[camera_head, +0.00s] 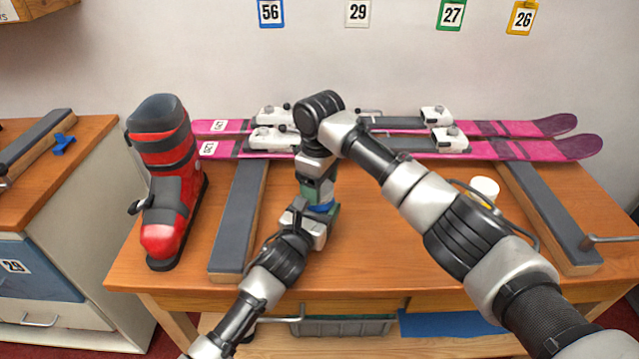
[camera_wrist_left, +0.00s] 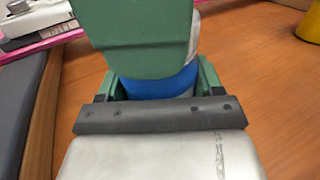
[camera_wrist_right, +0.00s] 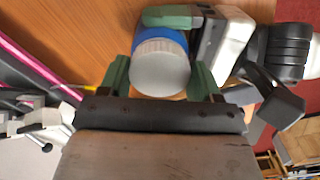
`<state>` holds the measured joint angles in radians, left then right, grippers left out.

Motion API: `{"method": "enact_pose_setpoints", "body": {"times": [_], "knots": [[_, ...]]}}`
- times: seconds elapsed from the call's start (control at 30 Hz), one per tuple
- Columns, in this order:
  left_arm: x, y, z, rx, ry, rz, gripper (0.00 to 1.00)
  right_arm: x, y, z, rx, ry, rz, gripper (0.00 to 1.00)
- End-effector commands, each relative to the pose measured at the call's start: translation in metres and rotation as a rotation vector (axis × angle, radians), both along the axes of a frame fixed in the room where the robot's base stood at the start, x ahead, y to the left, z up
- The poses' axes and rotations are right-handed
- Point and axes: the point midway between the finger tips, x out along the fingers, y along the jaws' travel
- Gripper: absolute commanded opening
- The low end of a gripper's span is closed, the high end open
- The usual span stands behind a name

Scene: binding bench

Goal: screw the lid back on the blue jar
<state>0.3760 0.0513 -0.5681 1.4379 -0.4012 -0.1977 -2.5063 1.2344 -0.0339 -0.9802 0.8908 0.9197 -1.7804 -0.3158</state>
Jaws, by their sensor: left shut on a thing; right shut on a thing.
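The blue jar (camera_head: 321,208) stands upright over the bench, largely hidden by my grippers. My left gripper (camera_head: 318,212) is shut around its blue body, which shows between green fingers in the left wrist view (camera_wrist_left: 160,85). My right gripper (camera_head: 318,192) points down from above and is shut on the white ridged lid (camera_wrist_right: 160,68). In the right wrist view the lid is between its fingers, directly over the blue jar (camera_wrist_right: 150,40). A right finger hides the join in the left wrist view, so I cannot tell whether the lid is seated.
A red ski boot (camera_head: 168,190) stands at the left of the bench (camera_head: 400,265). Pink skis (camera_head: 520,148) lie along the back. Grey-topped rests (camera_head: 238,225) flank the middle. A white round thing (camera_head: 485,187) sits behind my right arm, with something yellow beside it.

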Motion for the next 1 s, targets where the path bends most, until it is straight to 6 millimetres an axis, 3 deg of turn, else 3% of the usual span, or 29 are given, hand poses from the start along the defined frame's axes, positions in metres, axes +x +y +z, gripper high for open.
{"method": "enact_pose_setpoints", "body": {"times": [0.2,0.37,0.5,0.53,0.7,1.0], "knots": [[0.0006,0.001,-0.0005,0.001,0.002,0.002,0.0,-0.0012,0.002,-0.0009,0.003,0.006,-0.521,0.35],[0.0005,0.0009,-0.0004,0.001,0.002,0.002,0.0,-0.0008,0.0017,-0.0008,0.0,0.004,-0.827,0.35],[0.0004,0.0007,-0.0005,0.001,0.002,0.002,0.0,-0.0002,0.0009,-0.0003,-0.001,0.001,-0.824,0.35],[0.0004,0.0007,-0.0005,0.001,0.002,0.002,0.0,-0.0002,0.0009,-0.0003,-0.001,0.001,-0.824,0.65],[0.0003,0.0005,-0.0005,0.0,0.001,0.001,0.0,0.0,0.0008,-0.0002,-0.001,0.0,-0.822,0.89],[0.0001,0.0003,-0.0004,0.0,0.001,0.001,0.0,0.0003,0.0007,0.002,0.0,-0.001,-0.821,0.89]]}}
